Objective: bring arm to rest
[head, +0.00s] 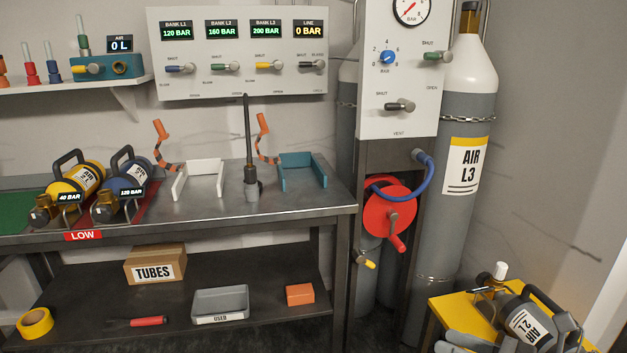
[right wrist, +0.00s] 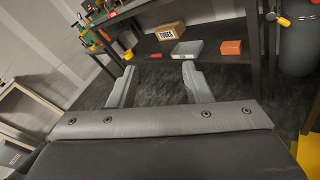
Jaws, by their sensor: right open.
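My right gripper (right wrist: 158,86) is open in the right wrist view, with its two grey fingers apart and nothing between them. Beyond the fingertips are dark floor and the bench's lower shelf. In the head view its grey fingers (head: 457,341) show at the bottom edge, partly cut off, in front of the yellow stand (head: 434,318). My left gripper is in neither view.
The steel bench (head: 215,212) holds two small cylinders, a white cradle (head: 199,178) and a teal cradle (head: 303,170). Its lower shelf carries a TUBES box (head: 155,264), a grey tray (head: 220,303) and an orange block (head: 300,294). A tall AIR L3 cylinder (head: 462,210) stands right of the red reel (head: 385,212).

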